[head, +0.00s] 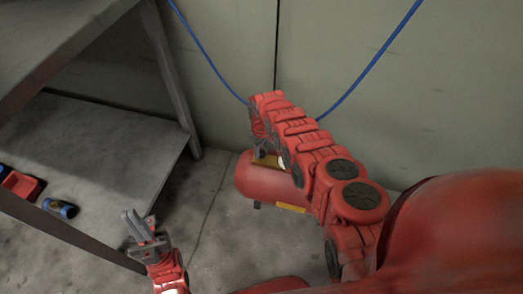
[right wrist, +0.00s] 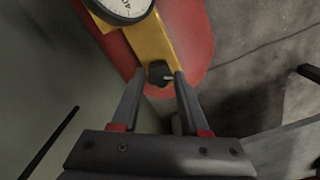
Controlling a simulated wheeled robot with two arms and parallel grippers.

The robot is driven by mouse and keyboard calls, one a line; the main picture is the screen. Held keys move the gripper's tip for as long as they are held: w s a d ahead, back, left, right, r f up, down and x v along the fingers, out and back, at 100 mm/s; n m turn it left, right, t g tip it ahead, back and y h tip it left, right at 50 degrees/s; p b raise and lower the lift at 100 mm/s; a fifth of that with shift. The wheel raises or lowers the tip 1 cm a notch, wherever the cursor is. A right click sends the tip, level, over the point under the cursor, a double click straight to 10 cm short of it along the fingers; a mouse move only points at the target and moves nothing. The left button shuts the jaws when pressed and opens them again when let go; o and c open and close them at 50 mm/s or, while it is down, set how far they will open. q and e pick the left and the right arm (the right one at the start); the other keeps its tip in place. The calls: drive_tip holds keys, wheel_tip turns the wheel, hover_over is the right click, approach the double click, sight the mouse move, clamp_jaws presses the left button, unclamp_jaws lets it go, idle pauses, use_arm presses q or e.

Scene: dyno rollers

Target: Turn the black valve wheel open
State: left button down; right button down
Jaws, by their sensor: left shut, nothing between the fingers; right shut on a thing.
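The black valve wheel (right wrist: 159,72) is a small dark knob on a yellow block (right wrist: 150,45) on the red tank (right wrist: 196,42) in the right wrist view. My right gripper (right wrist: 159,76) is shut on it, with one fingertip on each side. In the head view the tank (head: 268,185) lies on the floor by the wall, and my right arm hides most of the wheel and gripper. How far the wheel is turned cannot be told. My left gripper (head: 134,217) is shut and empty, low over the floor at left of the tank.
A white dial gauge (right wrist: 124,8) sits on the yellow block near the wheel. A blue hose (head: 372,66) hangs along the wall (head: 335,45) behind the tank. A grey shelf unit (head: 110,135) stands at left, with a red bin (head: 22,184) and a blue can (head: 60,209) on it.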

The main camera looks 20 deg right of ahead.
idle(0.4)
drive_tip(key=shift+c, duration=2.1)
unclamp_jaws()
drive_tip(key=shift+r+p, duration=0.4)
drive_tip(key=shift+r, duration=0.05)
wheel_tip(320, 180, up, 6)
drive_tip(key=p, duration=0.4)
drive_tip(key=shift+d+r, duration=0.1)
drive_tip(key=shift+r, duration=0.05)
wheel_tip(320, 180, up, 9)
drive_tip(key=p, duration=0.2)
hover_over(262, 153)
drive_tip(key=shift+r, duration=0.6)
